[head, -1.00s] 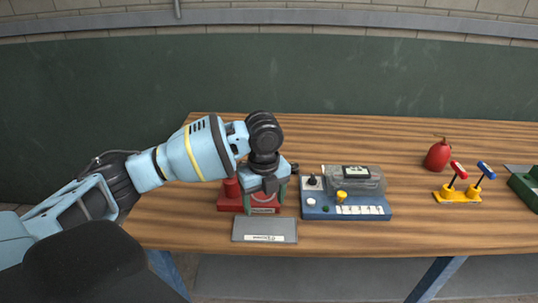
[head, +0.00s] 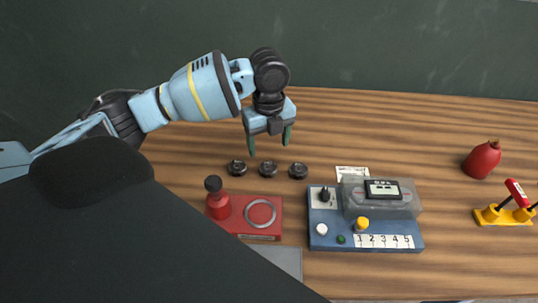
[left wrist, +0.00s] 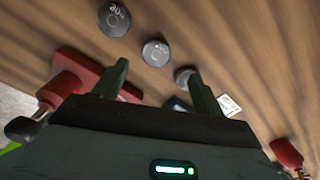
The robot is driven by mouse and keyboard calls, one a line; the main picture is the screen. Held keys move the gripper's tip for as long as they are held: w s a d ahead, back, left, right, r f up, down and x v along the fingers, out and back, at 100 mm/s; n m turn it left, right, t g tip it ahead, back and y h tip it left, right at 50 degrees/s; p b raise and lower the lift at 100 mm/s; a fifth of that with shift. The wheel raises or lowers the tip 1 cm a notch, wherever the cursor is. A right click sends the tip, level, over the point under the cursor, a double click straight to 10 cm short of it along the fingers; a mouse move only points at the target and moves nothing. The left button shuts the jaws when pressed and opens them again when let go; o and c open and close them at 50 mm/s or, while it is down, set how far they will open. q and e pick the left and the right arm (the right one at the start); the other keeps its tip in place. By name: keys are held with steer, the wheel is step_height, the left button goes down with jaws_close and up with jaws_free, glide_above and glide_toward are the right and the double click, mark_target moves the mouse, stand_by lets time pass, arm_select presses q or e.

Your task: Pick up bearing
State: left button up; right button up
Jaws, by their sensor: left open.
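Three small dark round bearings lie in a row on the wooden table: the left one (head: 237,168), the middle one (head: 268,169) and the right one (head: 298,171). In the left wrist view they show as grey discs, the left one (left wrist: 113,19), the middle one (left wrist: 156,53) and the right one (left wrist: 184,76), partly behind a finger. My left gripper (head: 268,148) is open and empty above the table, just over the row, with its fingers pointing down. It also shows in the left wrist view (left wrist: 160,80). My right gripper is not in view.
A red bottle (head: 482,160) and a yellow stand (head: 500,217) are farther right. The back of the table is clear.

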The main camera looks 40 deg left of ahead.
mark_target(268, 167)
arm_select(q)
steer(key=shift+w, duration=0.1)
steer(key=shift+s+f, duration=0.2)
steer(key=shift+f, duration=1.05)
steer(key=f, duration=0.4)
steer(key=shift+s, duration=0.25)
steer(key=shift+f, duration=0.55)
steer(key=shift+d, duration=0.1)
steer(key=shift+c, duration=0.4)
steer(key=c, duration=1.1)
step_height(268, 167, up, 10)
steer(key=shift+r, duration=0.15)
